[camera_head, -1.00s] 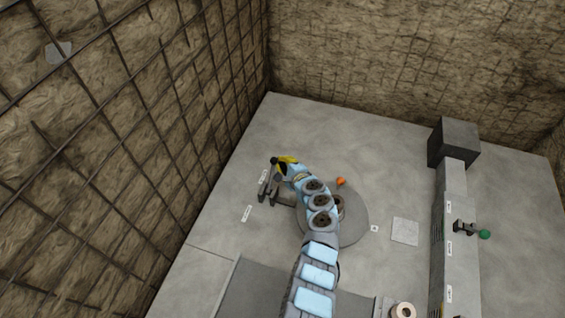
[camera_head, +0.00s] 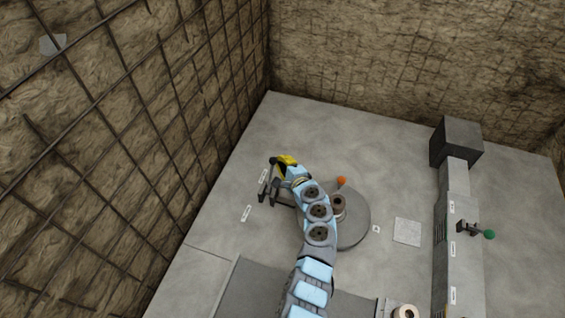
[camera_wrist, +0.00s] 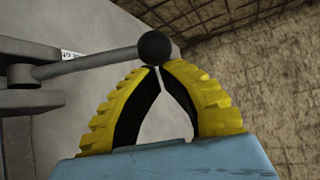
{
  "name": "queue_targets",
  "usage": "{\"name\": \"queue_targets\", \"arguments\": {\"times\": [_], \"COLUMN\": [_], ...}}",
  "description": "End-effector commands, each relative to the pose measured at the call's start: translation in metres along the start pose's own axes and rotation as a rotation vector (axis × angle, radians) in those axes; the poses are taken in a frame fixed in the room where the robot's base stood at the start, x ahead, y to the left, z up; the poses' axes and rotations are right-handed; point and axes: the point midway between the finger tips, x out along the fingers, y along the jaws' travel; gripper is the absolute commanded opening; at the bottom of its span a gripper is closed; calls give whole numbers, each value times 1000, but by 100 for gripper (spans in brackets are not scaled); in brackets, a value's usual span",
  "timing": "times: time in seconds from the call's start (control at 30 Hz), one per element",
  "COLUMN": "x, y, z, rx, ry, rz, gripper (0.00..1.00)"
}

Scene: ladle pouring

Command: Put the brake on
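A lever with a black ball knob (camera_wrist: 155,48) and a grey rod (camera_wrist: 88,66) comes from a grey bracket (camera_wrist: 25,76) at the left of the wrist view. In the head view its bracket (camera_head: 265,188) stands on the floor left of a round grey base. My gripper (camera_wrist: 158,67) has curved yellow fingers whose tips come together right at the ball. The ball is at the tips, not deep between the fingers; whether they touch it I cannot tell. In the head view my gripper (camera_head: 279,160) is beside the knob.
Small white labels (camera_head: 246,213) lie near the bracket, too small to read. An orange knob (camera_head: 341,180) is by the round base (camera_head: 352,226). A green-knobbed lever (camera_head: 489,235) projects from a grey beam at the right. A rock wall with mesh rises at the left.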

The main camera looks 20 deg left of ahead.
Motion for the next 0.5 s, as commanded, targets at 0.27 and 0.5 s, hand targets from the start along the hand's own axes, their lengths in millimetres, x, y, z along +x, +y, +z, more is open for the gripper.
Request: {"name": "queue_targets", "arguments": {"times": [0.27, 0.5], "x": [-9, -20], "y": [2, -1], "z": [8, 19], "rx": [-73, -125], "ry": [1, -2], "rz": [-81, -133], "gripper": [0, 0]}}
